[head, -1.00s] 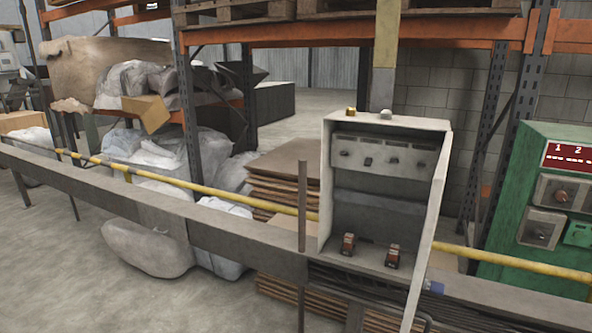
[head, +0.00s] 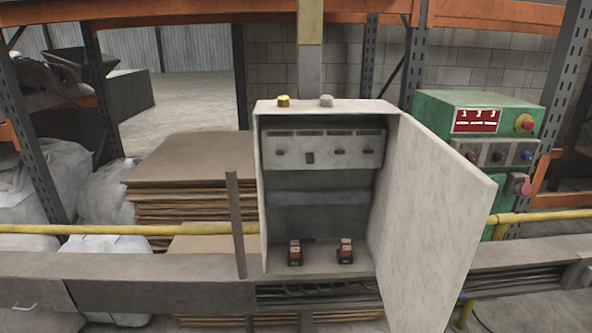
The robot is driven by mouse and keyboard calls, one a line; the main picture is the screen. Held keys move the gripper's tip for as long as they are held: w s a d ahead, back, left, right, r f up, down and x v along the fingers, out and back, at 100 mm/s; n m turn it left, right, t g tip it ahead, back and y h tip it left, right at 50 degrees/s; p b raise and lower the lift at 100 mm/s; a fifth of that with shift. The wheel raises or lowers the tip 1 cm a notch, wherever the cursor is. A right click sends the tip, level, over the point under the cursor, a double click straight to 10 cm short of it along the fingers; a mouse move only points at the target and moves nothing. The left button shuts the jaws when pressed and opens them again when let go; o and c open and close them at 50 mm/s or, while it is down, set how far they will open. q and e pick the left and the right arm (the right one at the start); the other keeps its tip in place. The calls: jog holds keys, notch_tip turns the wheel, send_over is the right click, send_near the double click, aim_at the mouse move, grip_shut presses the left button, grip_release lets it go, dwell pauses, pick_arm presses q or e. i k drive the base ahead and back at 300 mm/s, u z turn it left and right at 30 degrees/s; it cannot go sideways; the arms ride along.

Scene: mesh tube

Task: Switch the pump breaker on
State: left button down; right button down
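A grey breaker cabinet (head: 257,190) stands in the middle of the head view, with its door (head: 437,215) swung open to the right. Inside, a pale panel (head: 330,160) carries a row of several small dark switches, one of which (head: 310,158) sits differently from the others. I cannot read any labels, so I cannot tell which is the pump breaker or its position. Two small red-brown parts (head: 295,252) (head: 345,251) are at the bottom of the cabinet. Neither of my grippers shows in the head view.
A grey rail (head: 130,267) and a yellow pipe (head: 120,229) run across in front. A thin post (head: 236,225) stands just left of the cabinet. A green control box (head: 480,103) is at the right. Stacked boards (head: 190,160) and wrapped bags (head: 110,190) are at the left.

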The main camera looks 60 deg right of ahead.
aim_at(309, 157)
jog(key=z, duration=0.6)
jog(key=i, duration=0.8)
jog(key=z, duration=0.7)
